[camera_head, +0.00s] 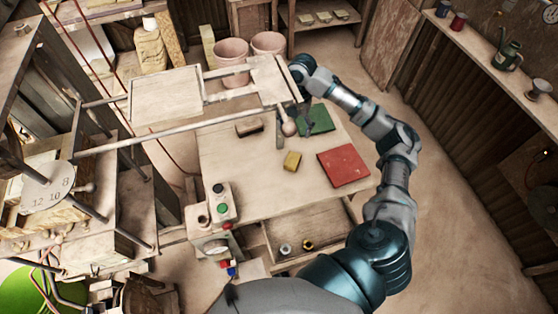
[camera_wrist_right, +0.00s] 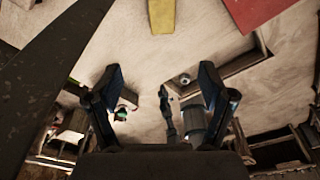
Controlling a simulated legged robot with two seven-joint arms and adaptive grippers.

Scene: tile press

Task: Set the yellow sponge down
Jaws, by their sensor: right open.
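In the head view my right arm reaches to the far side of the table, and the gripper there is partly hidden beside the press handle. The gripper is apart from the sponge. My left gripper is not in view.
A red board (camera_head: 343,166) and a green board (camera_head: 318,119) lie on the table, with a brown brush (camera_head: 249,127) at the left. The press frame (camera_head: 165,95) and its handle knob (camera_head: 289,127) overhang the far side. A button box (camera_head: 222,203) stands at the near left.

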